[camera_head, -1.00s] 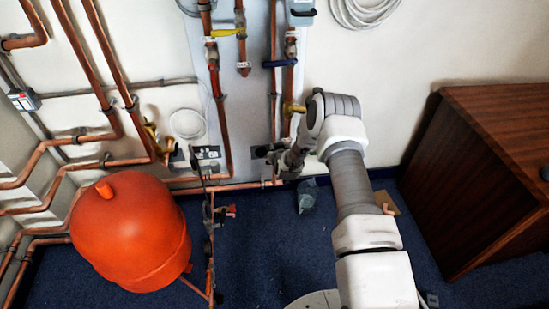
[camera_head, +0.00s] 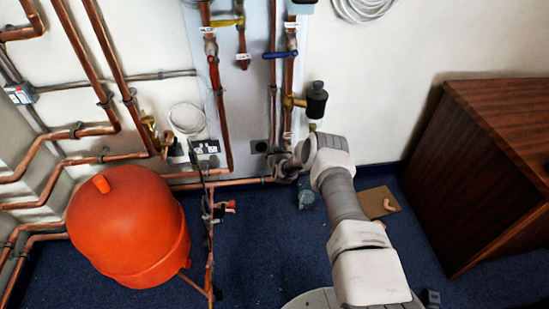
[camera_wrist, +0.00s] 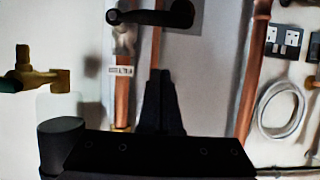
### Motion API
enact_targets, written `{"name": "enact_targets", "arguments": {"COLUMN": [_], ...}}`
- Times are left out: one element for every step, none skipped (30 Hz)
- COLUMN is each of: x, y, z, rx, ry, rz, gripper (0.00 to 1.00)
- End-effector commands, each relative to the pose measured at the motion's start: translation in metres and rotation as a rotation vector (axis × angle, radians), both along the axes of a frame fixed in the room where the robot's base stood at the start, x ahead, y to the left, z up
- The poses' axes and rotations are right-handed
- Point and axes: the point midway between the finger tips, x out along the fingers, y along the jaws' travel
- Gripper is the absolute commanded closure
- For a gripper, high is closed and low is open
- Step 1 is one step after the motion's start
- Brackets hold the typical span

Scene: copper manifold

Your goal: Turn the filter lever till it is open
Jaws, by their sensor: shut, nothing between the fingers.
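A dark lever (camera_wrist: 150,16) lies roughly level across a copper pipe at the top of the wrist view. Its valve has a white label below it in the picture, too blurred to read, so I cannot confirm it is the filter lever. My gripper (camera_wrist: 160,76) is shut and empty. Its tips show below the lever in that view, apart from it; the depth is unclear. In the head view, my gripper (camera_head: 286,166) is small and dark at the foot of the right-hand pipe, and that lever cannot be made out there.
A black cup on a brass fitting (camera_head: 316,100) juts out above my wrist. A blue lever (camera_head: 280,54) and a yellow lever (camera_head: 226,22) sit higher. A red tank (camera_head: 128,225) stands left, a wooden cabinet (camera_head: 490,170) right. Blue floor lies between.

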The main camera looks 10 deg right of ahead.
Motion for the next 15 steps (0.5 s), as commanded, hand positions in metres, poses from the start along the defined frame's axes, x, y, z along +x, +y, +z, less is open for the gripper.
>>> {"name": "enact_targets", "arguments": {"x": [0.006, 0.009, 0.014, 0.017, 0.020, 0.024, 0.026, 0.023, 0.021, 0.020, 0.020, 0.019, 0.019, 0.019, 0.018], "y": [0.000, 0.000, 0.000, 0.000, 0.000, 0.000, 0.000, 0.000, 0.000, 0.000, 0.000, 0.000, 0.000, 0.000, 0.000], "z": [-0.007, -0.008, -0.010, -0.011, -0.012, -0.014, -0.015, -0.024, -0.030, -0.034, -0.038, -0.041, -0.043, -0.045, -0.047], "rx": [0.000, 0.000, 0.000, 0.000, 0.001, 0.001, 0.001, 0.002, 0.002, 0.002, 0.002, 0.001, 0.001, 0.001, 0.000], "ry": [-0.001, -0.001, -0.001, -0.002, -0.001, -0.002, -0.001, 0.004, 0.004, 0.004, 0.003, 0.002, 0.001, 0.001, 0.001], "rz": [0.000, 0.000, 0.000, -0.001, 0.000, -0.001, 0.000, -0.001, -0.001, -0.001, -0.001, 0.000, 0.000, 0.000, 0.000], "gripper": [1.00, 1.00, 1.00, 1.00, 1.00, 1.00, 1.00, 1.00, 1.00, 1.00, 1.00, 1.00, 1.00, 1.00, 1.00]}}
